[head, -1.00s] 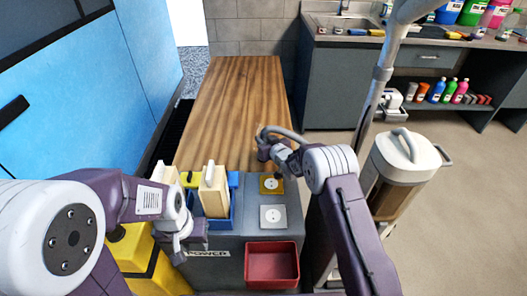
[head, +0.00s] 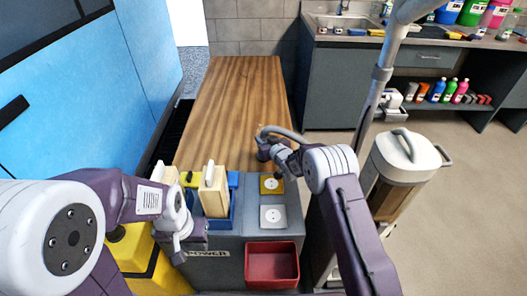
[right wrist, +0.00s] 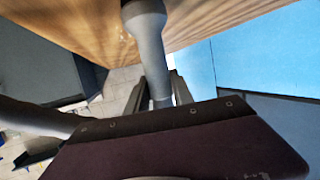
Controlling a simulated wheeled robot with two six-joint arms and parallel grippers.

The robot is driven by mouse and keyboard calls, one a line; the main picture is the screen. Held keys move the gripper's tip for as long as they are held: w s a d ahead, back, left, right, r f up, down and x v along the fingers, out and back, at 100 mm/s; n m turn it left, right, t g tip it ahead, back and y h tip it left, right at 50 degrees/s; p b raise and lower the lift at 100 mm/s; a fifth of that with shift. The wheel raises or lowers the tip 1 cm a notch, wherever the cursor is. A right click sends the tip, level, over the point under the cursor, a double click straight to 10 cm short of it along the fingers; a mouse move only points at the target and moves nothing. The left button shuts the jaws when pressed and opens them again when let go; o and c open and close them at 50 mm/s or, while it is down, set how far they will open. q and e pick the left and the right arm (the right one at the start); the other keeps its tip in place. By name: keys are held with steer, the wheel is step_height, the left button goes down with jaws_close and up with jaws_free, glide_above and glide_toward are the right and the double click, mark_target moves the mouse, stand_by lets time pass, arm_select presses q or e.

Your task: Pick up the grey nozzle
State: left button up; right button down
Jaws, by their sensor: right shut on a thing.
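The grey nozzle (right wrist: 148,40) is a smooth tube with a wider, rounded collar in the right wrist view. My right gripper (right wrist: 158,92) is shut on its narrower part, one finger on each side. In the head view my right gripper (head: 266,150) is above the near end of the wooden top, with a grey hose (head: 285,132) curving over it. The nozzle itself is mostly hidden there by the gripper. My left gripper (head: 188,243) hangs at the lower left, near the grey box front; its fingers cannot be made out.
A wooden bench top (head: 235,100) stretches away, clear of objects. Nearer stand a blue holder with wooden-backed brushes (head: 214,190), a yellow socket plate (head: 271,184), a white socket plate (head: 273,217) and a red tray (head: 272,268). A pole and white canister (head: 405,155) stand right.

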steer(key=r, duration=0.2)
steer(key=r+p, duration=0.1)
steer(key=r, duration=0.2)
steer(key=shift+w+d+p, duration=0.1)
steer(key=shift+d+p, duration=0.1)
steer(key=shift+p, duration=0.1)
steer(key=w+d+r+p, duration=0.6)
steer(key=d+r+p, duration=0.3)
steer(key=r, duration=0.2)
steer(key=shift+w+p, duration=0.2)
steer(key=shift+p, duration=0.15)
